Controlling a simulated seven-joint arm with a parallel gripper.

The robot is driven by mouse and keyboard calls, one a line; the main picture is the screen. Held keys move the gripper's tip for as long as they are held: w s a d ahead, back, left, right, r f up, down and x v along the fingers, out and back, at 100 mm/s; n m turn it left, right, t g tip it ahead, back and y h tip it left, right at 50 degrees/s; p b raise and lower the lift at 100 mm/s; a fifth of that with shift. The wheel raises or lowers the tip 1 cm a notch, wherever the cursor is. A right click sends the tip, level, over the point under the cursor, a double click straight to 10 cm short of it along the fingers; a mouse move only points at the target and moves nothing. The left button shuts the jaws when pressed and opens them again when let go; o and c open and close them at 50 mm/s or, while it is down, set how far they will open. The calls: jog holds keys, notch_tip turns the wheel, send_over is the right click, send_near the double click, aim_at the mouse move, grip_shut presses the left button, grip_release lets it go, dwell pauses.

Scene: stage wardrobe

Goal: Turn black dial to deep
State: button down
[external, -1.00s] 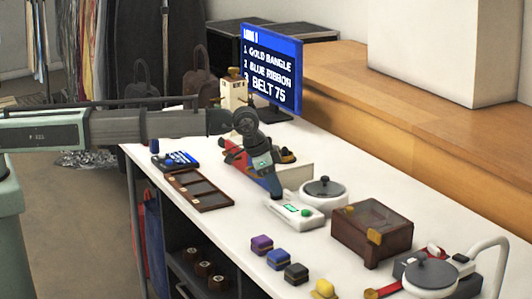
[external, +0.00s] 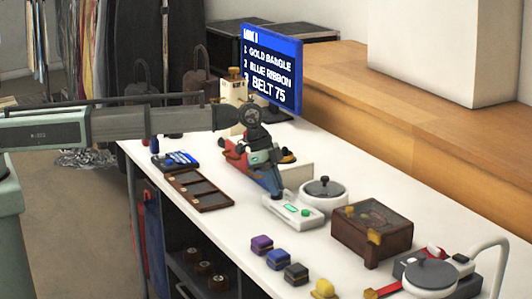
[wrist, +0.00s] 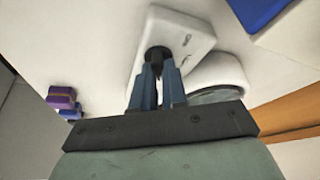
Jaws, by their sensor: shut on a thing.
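The black dial (wrist: 157,54) sticks up from a white box (wrist: 178,37) in the wrist view. My gripper (wrist: 157,76) is over it, with its two blue fingers closed in on either side of the dial. In the external view the white box (external: 299,216) lies flat on the table with a small green display (external: 305,212). My gripper (external: 277,192) reaches down to the left end of this box and hides the dial there. Any markings around the dial are too small or hidden to read.
A round white pot with a grey lid (external: 325,189) stands close behind the box. A brown wooden case (external: 371,232) is to the right. Small purple, blue and black blocks (external: 279,259) lie in front. A brown compartment tray (external: 200,189) is at left.

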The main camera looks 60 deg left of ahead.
dwell(0.3)
jog(key=c, duration=1.2)
grip_release()
jog(key=shift+o, duration=0.2)
jog(key=v, duration=1.3)
jog(key=shift+a+r, duration=0.2)
jog(key=shift+r, duration=0.1)
jog(key=shift+s, duration=0.1)
